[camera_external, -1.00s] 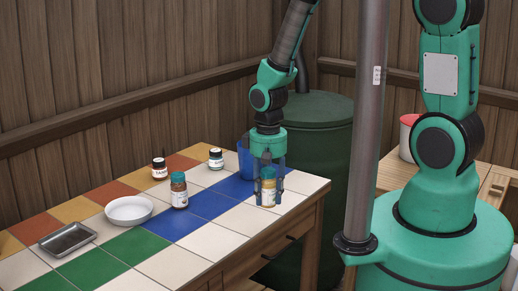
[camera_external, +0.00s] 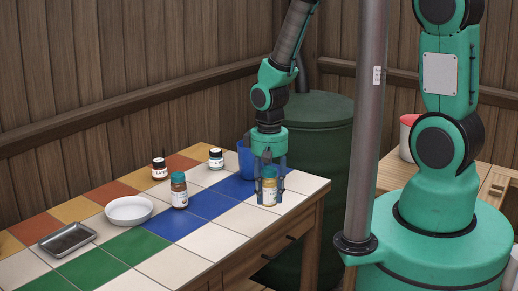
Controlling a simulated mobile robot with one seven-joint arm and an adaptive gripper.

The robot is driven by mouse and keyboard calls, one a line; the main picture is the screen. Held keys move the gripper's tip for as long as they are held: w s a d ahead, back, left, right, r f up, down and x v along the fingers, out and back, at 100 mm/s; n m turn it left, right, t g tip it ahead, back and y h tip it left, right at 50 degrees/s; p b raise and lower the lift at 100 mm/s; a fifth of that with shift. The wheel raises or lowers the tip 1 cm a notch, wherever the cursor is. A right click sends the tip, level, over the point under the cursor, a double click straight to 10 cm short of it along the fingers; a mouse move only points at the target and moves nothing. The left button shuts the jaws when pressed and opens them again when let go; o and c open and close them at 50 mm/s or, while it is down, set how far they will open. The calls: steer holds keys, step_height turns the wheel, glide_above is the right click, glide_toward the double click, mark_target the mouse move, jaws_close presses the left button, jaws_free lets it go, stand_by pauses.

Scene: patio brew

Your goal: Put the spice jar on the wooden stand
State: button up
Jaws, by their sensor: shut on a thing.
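My gripper (camera_external: 269,196) points straight down near the right end of the tiled table. It is shut on a spice jar (camera_external: 270,190) with yellowish contents and a pale label, one finger at each side. The jar is upright, at or very near the tabletop; I cannot tell whether it touches. My fingers partly cover it. A second jar (camera_external: 179,192) with a teal lid and brownish contents stands to the left, apart from my gripper. I cannot clearly make out a wooden stand.
A blue container (camera_external: 244,158) stands just behind my gripper. A white dish (camera_external: 129,210) and grey tray (camera_external: 67,238) lie left. A light wooden surface (camera_external: 400,180) is at right.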

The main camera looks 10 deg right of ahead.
steer(key=w+d+m, duration=0.1)
steer(key=w+d, duration=0.3)
steer(key=w+d+m, duration=0.2)
steer(key=w+d, duration=0.2)
steer(key=d, duration=0.1)
steer(key=w+d+m, duration=0.2)
steer(key=w+d, duration=0.2)
steer(key=shift+w+d, duration=0.3)
steer(key=w+d+m, duration=0.1)
steer(key=w+d, duration=0.1)
steer(key=d, duration=0.3)
steer(key=w+d+m, duration=0.2)
steer(key=d, duration=0.2)
steer(key=w+d+m, duration=0.1)
steer(key=w+d, duration=0.1)
steer(key=d, duration=0.3)
steer(key=shift+w+d+f, duration=0.15)
steer(key=shift+d, duration=0.2)
steer(key=m, duration=0.8)
glide_above(413, 189)
steer(key=shift+w+d+f+p, duration=0.15)
steer(key=shift+f+p, duration=0.05)
steer(key=shift+p, duration=0.25)
steer(key=shift+f, duration=0.1)
steer(key=shift+f+b, duration=0.6)
steer(key=shift+f, duration=2.4)
steer(key=shift+f, duration=0.1)
steer(key=shift+f+b, duration=0.35)
steer(key=shift+f, duration=1.45)
